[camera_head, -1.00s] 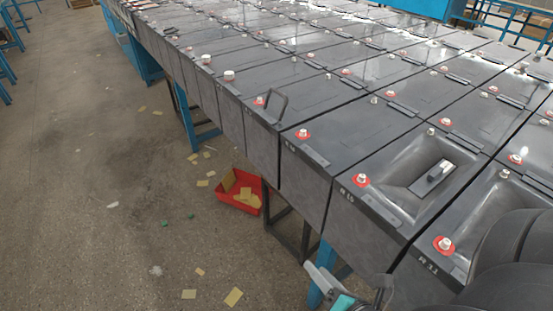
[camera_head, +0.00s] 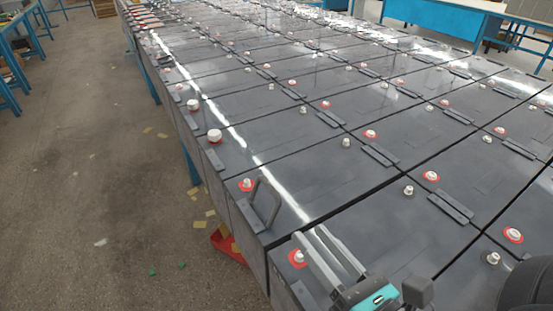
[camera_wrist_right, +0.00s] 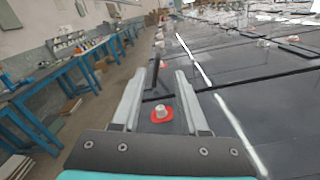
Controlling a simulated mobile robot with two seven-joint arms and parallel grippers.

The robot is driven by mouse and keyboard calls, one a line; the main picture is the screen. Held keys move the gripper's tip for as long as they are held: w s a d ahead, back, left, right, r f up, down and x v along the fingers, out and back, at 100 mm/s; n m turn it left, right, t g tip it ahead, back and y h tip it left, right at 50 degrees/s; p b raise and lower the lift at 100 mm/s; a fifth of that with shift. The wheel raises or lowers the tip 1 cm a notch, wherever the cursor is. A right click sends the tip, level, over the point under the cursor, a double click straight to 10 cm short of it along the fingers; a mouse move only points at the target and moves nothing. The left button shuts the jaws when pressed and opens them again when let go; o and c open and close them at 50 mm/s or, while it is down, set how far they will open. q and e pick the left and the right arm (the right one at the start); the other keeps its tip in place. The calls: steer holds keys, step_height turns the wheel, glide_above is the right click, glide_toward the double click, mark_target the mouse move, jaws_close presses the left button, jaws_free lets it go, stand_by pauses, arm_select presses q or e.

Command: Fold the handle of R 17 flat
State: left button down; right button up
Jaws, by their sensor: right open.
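A dark loop handle (camera_head: 264,204) stands raised at the near-left end of a grey battery (camera_head: 310,180), beside a red-ringed terminal (camera_head: 247,185). I cannot read a label on this battery in the current frames. My right gripper (camera_head: 309,233) is open and empty, its fingers just right of the handle and apart from it in the head view. In the right wrist view the gripper (camera_wrist_right: 160,74) points toward the handle (camera_wrist_right: 155,74), which shows as a thin dark upright between the fingertips. My left gripper is not in view.
Rows of similar batteries fill the right, with folded handles (camera_head: 380,156) lying flat. White caps (camera_head: 215,135) stand on nearby battery ends. A red tray (camera_head: 226,243) is on the floor beside the rack, with scattered yellow pieces. The aisle floor (camera_head: 80,200) is mostly clear.

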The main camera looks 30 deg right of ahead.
steer(key=shift+w+a+r+p, duration=0.15)
steer(key=shift+w+p, duration=0.25)
steer(key=shift+w, duration=0.15)
steer(key=shift+w+a+r+p, duration=0.1)
steer(key=shift+w+a+p, duration=0.05)
steer(key=shift+w+p, duration=0.3)
steer(key=p, duration=0.3)
glide_toward(262, 177)
steer(key=shift+w, duration=0.3)
steer(key=w+p, duration=0.1)
steer(key=w, duration=0.2)
steer(key=w+p, duration=0.1)
steer(key=w, duration=0.2)
steer(key=shift+w+a+p, duration=0.1)
steer(key=shift+a+p, duration=0.15)
steer(key=shift+p, duration=0.05)
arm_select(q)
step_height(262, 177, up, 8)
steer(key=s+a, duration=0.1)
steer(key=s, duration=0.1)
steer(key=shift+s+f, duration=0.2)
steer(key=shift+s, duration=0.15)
arm_select(e)
steer(key=shift+w+f, duration=0.15)
steer(key=shift+w, duration=0.75)
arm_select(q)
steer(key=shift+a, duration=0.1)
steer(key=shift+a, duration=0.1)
arm_select(e)
jaws_close()
